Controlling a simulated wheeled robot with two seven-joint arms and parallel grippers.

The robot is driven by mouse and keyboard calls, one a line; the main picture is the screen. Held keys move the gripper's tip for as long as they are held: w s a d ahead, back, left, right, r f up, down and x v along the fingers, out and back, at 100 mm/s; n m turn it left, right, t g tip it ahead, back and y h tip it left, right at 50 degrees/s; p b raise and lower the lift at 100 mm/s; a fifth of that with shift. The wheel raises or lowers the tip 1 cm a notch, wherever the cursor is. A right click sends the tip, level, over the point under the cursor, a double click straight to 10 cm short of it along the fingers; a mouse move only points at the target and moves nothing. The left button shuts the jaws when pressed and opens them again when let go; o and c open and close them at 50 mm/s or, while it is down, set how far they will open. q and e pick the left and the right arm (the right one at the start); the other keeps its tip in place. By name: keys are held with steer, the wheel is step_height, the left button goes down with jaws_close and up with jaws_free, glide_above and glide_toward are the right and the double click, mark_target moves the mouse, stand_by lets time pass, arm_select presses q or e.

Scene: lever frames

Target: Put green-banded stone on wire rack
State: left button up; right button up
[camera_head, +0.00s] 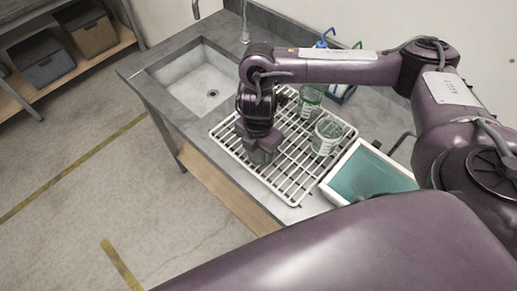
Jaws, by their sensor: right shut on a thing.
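The wire rack (292,186) is white and lies on the grey counter beside the sink. My right gripper (261,153) points down over the rack's left part, shut on a small grey thing, seemingly the stone. The fingers hide most of it, and I cannot make out a green band. I cannot tell whether it touches the rack's wires. No other stone shows. My left gripper is not in view.
Two clear green-tinted glass vessels, one farther back (310,100) and one nearer (326,136), stand on the rack's right part. A white tray with a teal inside (370,176) is to the right. The sink (195,82) is left. Blue-topped (325,40) and green-topped bottles stand behind.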

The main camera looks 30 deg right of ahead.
mark_target(258, 154)
steer(key=o, duration=1)
steer(key=shift+f, duration=0.1)
steer(key=shift+r, duration=0.25)
steer(key=shift+r+p, duration=1.2)
steer(key=shift+r, duration=4.75)
